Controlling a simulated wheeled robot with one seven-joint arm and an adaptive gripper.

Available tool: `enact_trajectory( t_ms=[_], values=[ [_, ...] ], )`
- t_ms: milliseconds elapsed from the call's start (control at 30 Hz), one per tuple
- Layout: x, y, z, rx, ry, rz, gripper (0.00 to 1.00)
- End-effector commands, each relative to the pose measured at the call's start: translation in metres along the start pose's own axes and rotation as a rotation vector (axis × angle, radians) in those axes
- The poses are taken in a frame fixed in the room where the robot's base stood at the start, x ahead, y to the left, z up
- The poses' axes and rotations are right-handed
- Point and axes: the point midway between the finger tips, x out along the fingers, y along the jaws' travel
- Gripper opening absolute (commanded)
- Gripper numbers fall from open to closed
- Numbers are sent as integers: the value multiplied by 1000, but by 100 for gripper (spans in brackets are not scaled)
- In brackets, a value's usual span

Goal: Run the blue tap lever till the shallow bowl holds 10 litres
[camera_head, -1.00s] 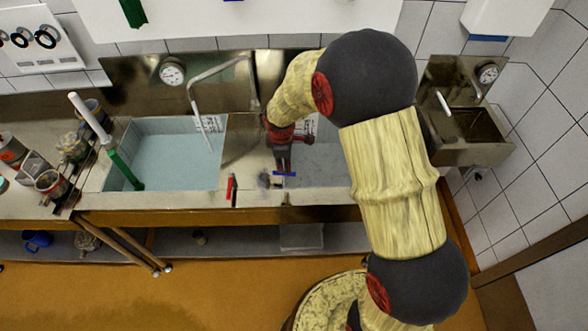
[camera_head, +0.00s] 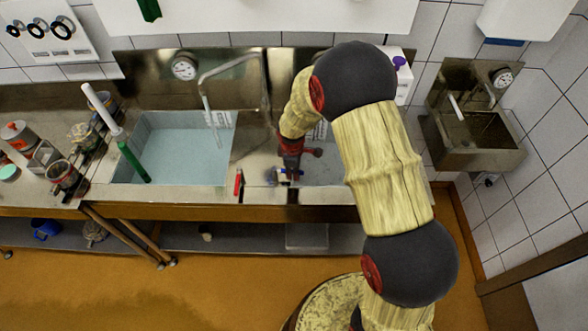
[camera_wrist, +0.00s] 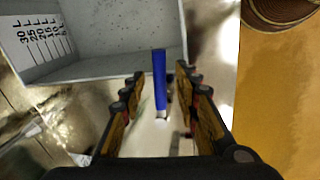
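The blue tap lever (camera_wrist: 159,80) stands between the two fingers of my gripper (camera_wrist: 160,92) in the wrist view. The fingers are open, with a gap on each side of the lever. In the head view my gripper (camera_head: 289,172) is low at the counter front, and only a bit of the blue lever (camera_head: 298,172) shows beside it. The shallow bowl (camera_head: 325,172) is the right basin, partly hidden by my arm. In the wrist view the bowl (camera_wrist: 110,62) has a litre scale on its wall, and the part in view looks grey, with no clear water.
A red lever (camera_head: 239,183) is left of my gripper on the front edge. The left basin (camera_head: 180,155) holds pale blue water, with a bent spout (camera_head: 222,68) above it. Pots and jars (camera_head: 65,175) crowd the left counter. A small steel sink (camera_head: 475,135) hangs at right.

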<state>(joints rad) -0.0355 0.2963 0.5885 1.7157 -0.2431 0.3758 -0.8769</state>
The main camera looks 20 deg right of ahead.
Motion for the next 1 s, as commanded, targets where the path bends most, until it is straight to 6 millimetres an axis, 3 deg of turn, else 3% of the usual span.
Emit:
enact_trajectory(
  t_ms=[600,1000],
  values=[
    [0,0,0,-1,0,0,0],
    [0,0,0,-1,0,0,0]
  ],
)
